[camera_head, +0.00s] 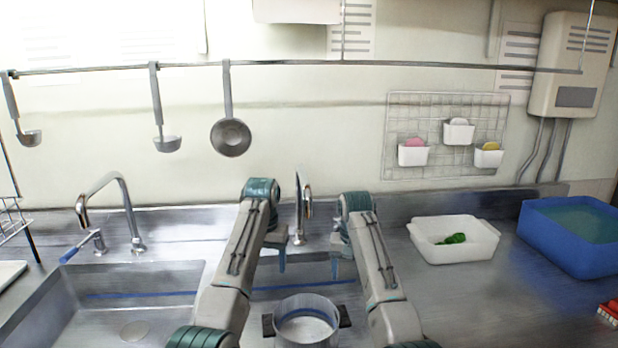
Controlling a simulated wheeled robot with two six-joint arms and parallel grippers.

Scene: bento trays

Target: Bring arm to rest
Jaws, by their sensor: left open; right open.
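My two arms reach forward over the steel counter in the head view. My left gripper (281,262) points down over the middle sink, near its back edge, and is open and empty. My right gripper (335,268) points down a little to its right, also open and empty. The two grippers are apart from each other. A metal pot (306,312) with dark handles stands nearer to me, between my two forearms. Neither gripper touches the pot.
A white tub (418,240) holding a green item (452,239) and a blue bin (556,246) stand on the right. A faucet (128,205) rises behind the left sink (60,300); another tap (299,215) stands behind my grippers. Ladles (165,143) hang on the wall rail.

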